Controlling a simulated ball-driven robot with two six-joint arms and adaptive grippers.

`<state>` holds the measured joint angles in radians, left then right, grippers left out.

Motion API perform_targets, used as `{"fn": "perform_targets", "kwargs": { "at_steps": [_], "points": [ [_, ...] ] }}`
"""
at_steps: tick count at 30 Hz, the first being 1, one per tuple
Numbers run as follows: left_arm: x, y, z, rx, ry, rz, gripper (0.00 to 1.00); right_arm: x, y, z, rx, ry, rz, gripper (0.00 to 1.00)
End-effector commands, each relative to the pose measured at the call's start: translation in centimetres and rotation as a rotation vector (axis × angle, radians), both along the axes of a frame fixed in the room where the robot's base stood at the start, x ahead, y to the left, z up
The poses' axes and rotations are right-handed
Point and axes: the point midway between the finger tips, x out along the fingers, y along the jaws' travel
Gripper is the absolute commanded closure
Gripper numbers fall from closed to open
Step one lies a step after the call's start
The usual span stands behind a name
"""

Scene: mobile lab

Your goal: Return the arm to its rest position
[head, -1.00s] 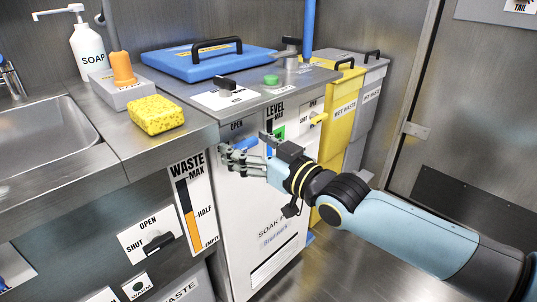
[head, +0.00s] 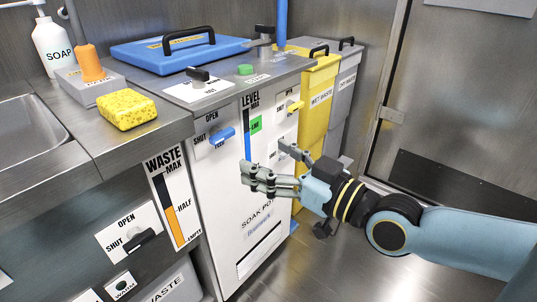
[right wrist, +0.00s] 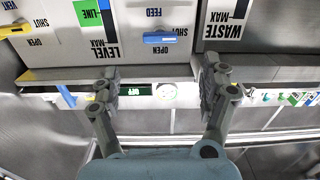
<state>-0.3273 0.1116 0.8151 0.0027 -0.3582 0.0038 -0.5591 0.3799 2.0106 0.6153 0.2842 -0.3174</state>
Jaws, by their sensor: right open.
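My right gripper (head: 268,168) is open and empty in the head view, in front of the white soak pot cabinet (head: 225,185). Its arm comes in from the right. In the right wrist view the two fingers of the right gripper (right wrist: 160,92) are spread apart with nothing between them. The blue feed handle (head: 222,137) is on the cabinet front, left of and above the fingers, apart from them. It also shows in the right wrist view (right wrist: 165,38), beyond the fingertips. My left gripper is not in view.
A steel counter with a sink (head: 25,135), yellow sponge (head: 127,109) and soap bottle (head: 54,48) is at left. A blue lid (head: 170,55) lies on the cabinet top. A yellow wet waste bin (head: 318,95) stands behind. Open floor (head: 335,265) lies below the arm.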

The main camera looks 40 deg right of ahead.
Motion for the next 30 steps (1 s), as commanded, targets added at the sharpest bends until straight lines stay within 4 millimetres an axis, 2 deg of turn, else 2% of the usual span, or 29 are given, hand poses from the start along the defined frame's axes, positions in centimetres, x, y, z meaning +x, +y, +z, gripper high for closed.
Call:
{"fn": "perform_targets", "kwargs": {
  "at_steps": [9,12,13,14,17,20,22,24,26,27,29,30],
  "points": [
    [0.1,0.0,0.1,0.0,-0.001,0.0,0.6,0.1,0.0,0.2,0.0,-0.003,0.0,0.21],
    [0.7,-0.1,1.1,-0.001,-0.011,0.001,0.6,0.9,0.1,2.1,0.011,-0.03,-0.01,0.21],
    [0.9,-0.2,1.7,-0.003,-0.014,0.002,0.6,1.3,-0.1,2.3,0.016,-0.03,-0.023,0.21],
    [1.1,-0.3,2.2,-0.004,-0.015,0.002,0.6,1.5,-0.5,1.6,0.014,-0.015,-0.039,0.21],
    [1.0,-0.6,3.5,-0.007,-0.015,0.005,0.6,1.3,-1.8,-3.3,-0.021,0.1,-0.083,0.21],
    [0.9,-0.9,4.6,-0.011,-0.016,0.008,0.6,-0.3,-2.6,-10.4,-0.053,0.278,-0.112,0.21],
    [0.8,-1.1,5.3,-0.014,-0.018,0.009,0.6,-2.6,-2.7,-15.5,-0.069,0.419,-0.123,0.21],
    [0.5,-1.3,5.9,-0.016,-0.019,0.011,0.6,-5.7,-2.6,-20.6,-0.08,0.57,-0.127,0.21],
    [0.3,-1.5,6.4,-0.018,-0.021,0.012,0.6,-9.0,-2.1,-24.6,-0.086,0.701,-0.127,0.21],
    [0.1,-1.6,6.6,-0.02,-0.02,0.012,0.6,-11.4,-1.8,-27.0,-0.091,0.788,-0.125,0.21],
    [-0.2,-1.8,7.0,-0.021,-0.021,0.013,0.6,-15.4,-1.1,-30.2,-0.095,0.92,-0.12,0.21],
    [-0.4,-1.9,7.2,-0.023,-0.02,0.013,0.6,-18.2,-0.7,-32.1,-0.099,1.006,-0.115,0.21]
  ]
}}
